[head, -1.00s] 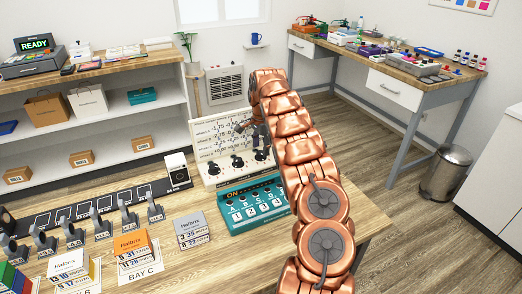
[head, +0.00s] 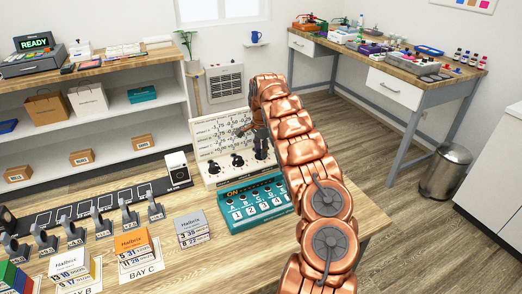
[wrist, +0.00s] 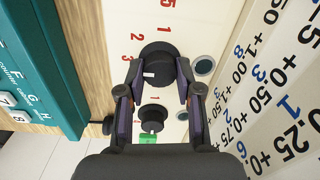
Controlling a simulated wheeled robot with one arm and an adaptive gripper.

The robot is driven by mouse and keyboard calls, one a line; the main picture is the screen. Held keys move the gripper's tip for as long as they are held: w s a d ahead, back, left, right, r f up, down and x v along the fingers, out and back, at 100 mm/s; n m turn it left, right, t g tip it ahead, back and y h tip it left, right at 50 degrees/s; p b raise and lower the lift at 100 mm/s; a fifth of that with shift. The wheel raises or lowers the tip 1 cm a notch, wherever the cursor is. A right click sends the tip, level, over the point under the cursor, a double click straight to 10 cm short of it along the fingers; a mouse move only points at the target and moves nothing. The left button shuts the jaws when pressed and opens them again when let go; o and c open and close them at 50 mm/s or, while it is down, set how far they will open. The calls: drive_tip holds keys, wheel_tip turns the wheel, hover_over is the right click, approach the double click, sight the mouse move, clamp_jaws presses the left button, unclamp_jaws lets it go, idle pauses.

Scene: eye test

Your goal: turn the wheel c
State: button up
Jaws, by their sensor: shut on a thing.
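A white panel (head: 201,148) with printed number rows stands on the bench behind a teal button box. Black wheels (head: 237,161) sit along its lower part. In the wrist view my gripper (wrist: 159,82) is shut on a large black wheel (wrist: 157,58) with a white mark, one finger on each side of it. Printed numbers stand beside this wheel. A smaller black knob (wrist: 152,118) shows between the fingers, near a green patch (wrist: 147,138). I cannot read a letter on the held wheel. In the head view my arm partly hides the panel's right end.
The teal button box (head: 228,222) lies close in front of the panel. A white device (head: 177,168) stands just left of the panel.

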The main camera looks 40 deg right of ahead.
clamp_jaws()
drive_tip(key=shift+w+a+f+n+b, duration=0.1)
drive_tip(key=shift+n+b, duration=0.4)
drive_tip(key=shift+b, duration=0.35)
drive_tip(key=shift+n+b, duration=0.75)
drive_tip(key=shift+n, duration=0.65)
drive_tip(key=shift+n+b, duration=0.5)
drive_tip(key=shift+n, duration=2)
